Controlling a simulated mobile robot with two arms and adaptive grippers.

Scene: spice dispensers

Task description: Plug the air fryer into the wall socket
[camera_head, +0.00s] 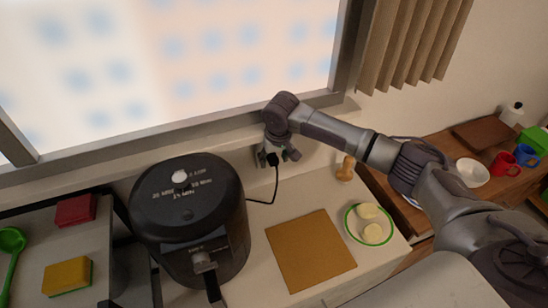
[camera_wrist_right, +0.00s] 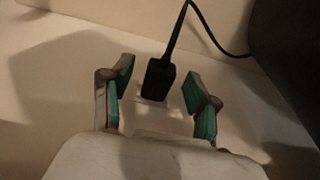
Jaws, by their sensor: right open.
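The black air fryer (camera_head: 188,215) stands on the counter below the window, and its dark cord (camera_head: 276,186) runs up to the wall. My right gripper (camera_head: 279,155) is at the wall, pointing down, with the black plug (camera_head: 273,159) between its fingers. In the right wrist view the fingers of my gripper (camera_wrist_right: 158,78) are spread, with clear gaps on both sides of the plug (camera_wrist_right: 157,82). The plug's lower end meets a pale socket plate (camera_wrist_right: 158,120); I cannot tell how deep it sits. The left gripper is not in view.
A brown board (camera_head: 310,250) and a green-rimmed plate (camera_head: 369,235) with pale pieces lie on the counter. A wooden shaker (camera_head: 346,168) stands near the wall, right of the gripper. A yellow sponge (camera_head: 67,276) and red block (camera_head: 75,210) are at left.

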